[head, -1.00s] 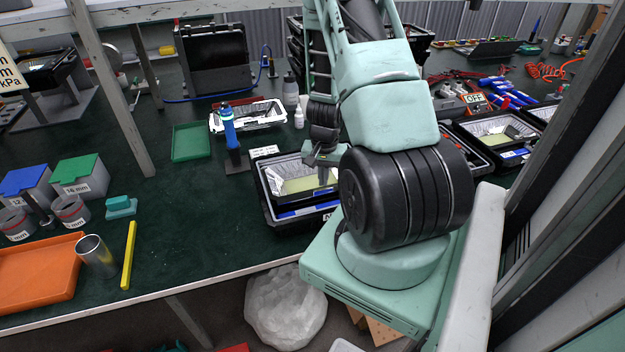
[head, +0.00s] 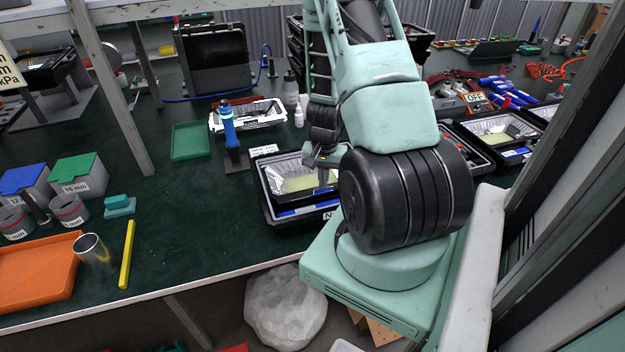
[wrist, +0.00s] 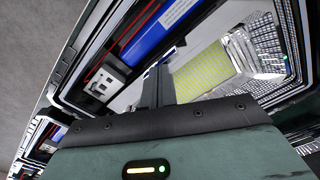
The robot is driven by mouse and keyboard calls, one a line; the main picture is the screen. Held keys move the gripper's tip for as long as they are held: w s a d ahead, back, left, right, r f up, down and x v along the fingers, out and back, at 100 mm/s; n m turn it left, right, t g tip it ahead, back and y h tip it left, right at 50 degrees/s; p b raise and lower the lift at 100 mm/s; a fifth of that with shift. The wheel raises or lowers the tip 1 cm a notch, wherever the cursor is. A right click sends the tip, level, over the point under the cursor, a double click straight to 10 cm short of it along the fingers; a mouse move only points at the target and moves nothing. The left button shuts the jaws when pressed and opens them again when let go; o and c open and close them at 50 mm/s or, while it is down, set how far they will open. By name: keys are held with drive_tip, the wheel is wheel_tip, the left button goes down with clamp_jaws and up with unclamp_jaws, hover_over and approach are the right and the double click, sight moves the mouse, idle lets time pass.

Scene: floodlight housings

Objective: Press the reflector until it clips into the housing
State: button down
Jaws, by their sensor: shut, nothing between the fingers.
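The black housing (head: 268,208) stands on the green bench, just left of my arm's base in the head view. The silver reflector (head: 275,176) with its yellow panel sits in the housing's opening. In the wrist view the reflector (wrist: 262,62) shows at the right, and the housing (wrist: 75,72) with a blue part and red wires at the left. My gripper (wrist: 158,80) is shut and empty, its fingertips over the reflector's edge beside the yellow panel. In the head view my gripper (head: 325,170) is over the reflector's right side. Whether the fingertips touch it, I cannot tell.
A white-framed reflector (head: 248,114) and a green tray (head: 190,140) lie further back. Another housing (head: 482,150) stands right of my arm.

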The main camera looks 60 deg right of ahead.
drive_tip(key=shift+f+b, duration=0.35)
drive_tip(key=shift+f, duration=0.05)
idle(1.9)
drive_tip(key=shift+r, duration=0.1)
drive_tip(key=shift+r+p, duration=2.85)
drive_tip(key=shift+r, duration=0.65)
drive_tip(key=w+a+r+n+y, duration=0.1)
drive_tip(key=w+a+r+n, duration=0.2)
drive_tip(key=a, duration=0.5)
drive_tip(key=w+a+r+n+b, duration=0.1)
drive_tip(key=w+a+r+n, duration=0.25)
drive_tip(key=a, duration=0.45)
drive_tip(key=w+a+r+n+y, duration=0.1)
drive_tip(key=w+a+r+n, duration=0.2)
drive_tip(key=a, duration=0.5)
drive_tip(key=s+a+r+n+b, duration=0.1)
drive_tip(key=s+a+r+n, duration=0.2)
drive_tip(key=a, duration=0.5)
drive_tip(key=s+a+r+n, duration=0.3)
drive_tip(key=s+a+r, duration=0.1)
drive_tip(key=a, duration=0.3)
drive_tip(key=s+a+r+n+h, duration=0.1)
drive_tip(key=s+a+r+n, duration=0.2)
drive_tip(key=s+a+n, duration=0.3)
drive_tip(key=s, duration=0.4)
drive_tip(key=shift+a+b, duration=0.3)
